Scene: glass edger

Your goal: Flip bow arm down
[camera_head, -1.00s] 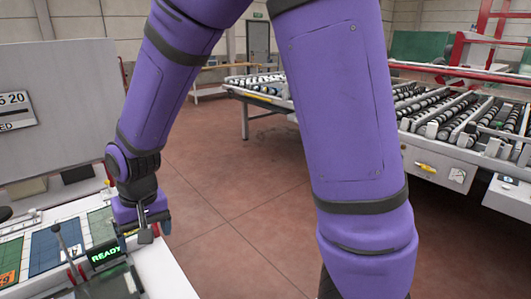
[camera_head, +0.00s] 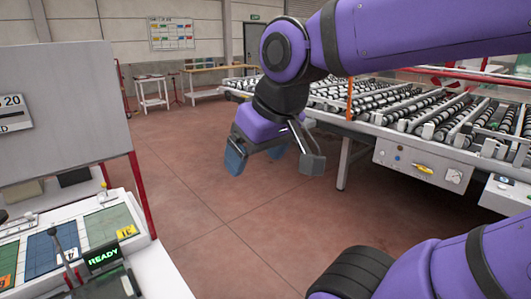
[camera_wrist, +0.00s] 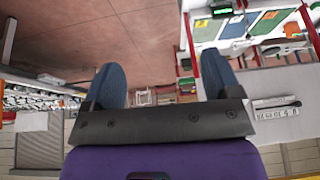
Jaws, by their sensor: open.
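My gripper (camera_head: 272,162) is open and empty, held in the air over the red floor, right of the white worktable. Its two blue finger pads also show in the wrist view (camera_wrist: 163,84), spread wide with nothing between them. I cannot tell for certain which part is the bow arm. A dark lever with a round knob (camera_head: 58,250) stands tilted on the worktable, beside a small display reading READY (camera_head: 102,256). The gripper is well apart from both. The display also shows upside down in the wrist view (camera_wrist: 222,9).
The white worktable (camera_head: 165,280) carries coloured panels, with a grey upright panel (camera_head: 70,115) behind it. A long roller conveyor (camera_head: 400,105) with a control box (camera_head: 420,168) stands at the right. Red floor (camera_head: 215,215) lies open between them.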

